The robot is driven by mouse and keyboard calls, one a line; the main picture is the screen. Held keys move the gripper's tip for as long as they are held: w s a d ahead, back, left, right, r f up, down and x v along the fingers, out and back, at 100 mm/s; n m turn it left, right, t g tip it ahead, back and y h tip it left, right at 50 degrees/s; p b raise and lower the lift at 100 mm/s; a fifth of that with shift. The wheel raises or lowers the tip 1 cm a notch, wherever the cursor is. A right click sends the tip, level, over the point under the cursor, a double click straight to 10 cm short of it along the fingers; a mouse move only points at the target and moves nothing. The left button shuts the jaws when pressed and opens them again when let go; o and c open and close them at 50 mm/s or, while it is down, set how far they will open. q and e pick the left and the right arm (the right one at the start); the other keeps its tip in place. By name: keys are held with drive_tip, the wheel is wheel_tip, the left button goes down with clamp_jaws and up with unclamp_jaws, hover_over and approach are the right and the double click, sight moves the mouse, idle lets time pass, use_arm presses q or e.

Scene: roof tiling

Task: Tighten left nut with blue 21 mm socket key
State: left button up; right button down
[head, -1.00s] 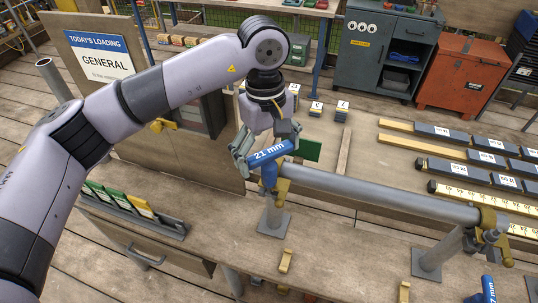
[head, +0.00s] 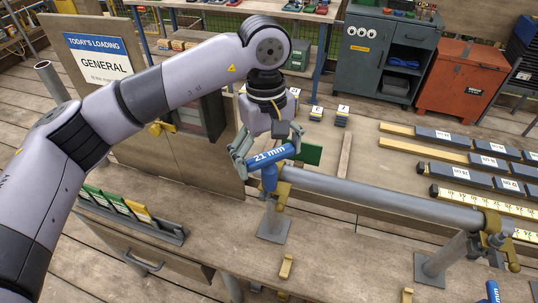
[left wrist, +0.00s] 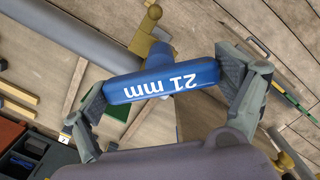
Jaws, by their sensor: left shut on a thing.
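The blue 21 mm socket key (head: 272,156) is held by its handle in my left gripper (head: 268,152), which is shut on it. The key's shaft points down at the brass clamp (head: 283,188) on the left end of the grey pipe (head: 380,198). The left nut is hidden under the key, so I cannot tell how it sits. In the left wrist view the handle (left wrist: 165,80) lies between both fingers, its shaft by the brass clamp (left wrist: 146,38). My right gripper is not in view.
A second blue key (head: 493,292) stands at the lower right, near the right clamp (head: 492,232). A rack of green and yellow cards (head: 132,208) is at the left of the bench. Labelled dark bars (head: 470,160) lie at the right. Small brass blocks (head: 286,266) lie in front.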

use_arm(q)
drive_tip(key=shift+r, duration=0.15)
drive_tip(key=shift+o, duration=0.2)
drive_tip(key=shift+w+d+r+p, duration=0.1)
drive_tip(key=shift+w+r+p, duration=0.15)
drive_tip(key=shift+r, duration=0.4)
drive_tip(key=shift+w+d+r+p, duration=0.1)
drive_tip(key=shift+w+r+p, duration=0.1)
drive_tip(key=shift+r, duration=0.45)
drive_tip(key=shift+s+a+r, duration=0.1)
drive_tip(key=shift+r, duration=0.35)
drive_tip(key=shift+c, duration=0.2)
drive_tip(key=shift+s+a+r+p, duration=0.1)
drive_tip(key=shift+s+r+p, duration=0.25)
drive_tip(key=shift+s+r, duration=0.3)
drive_tip(key=shift+w+r, duration=0.4)
drive_tip(key=shift+w, duration=0.1)
drive_tip(key=shift+s+r, duration=0.15)
drive_tip(key=shift+s, duration=0.05)
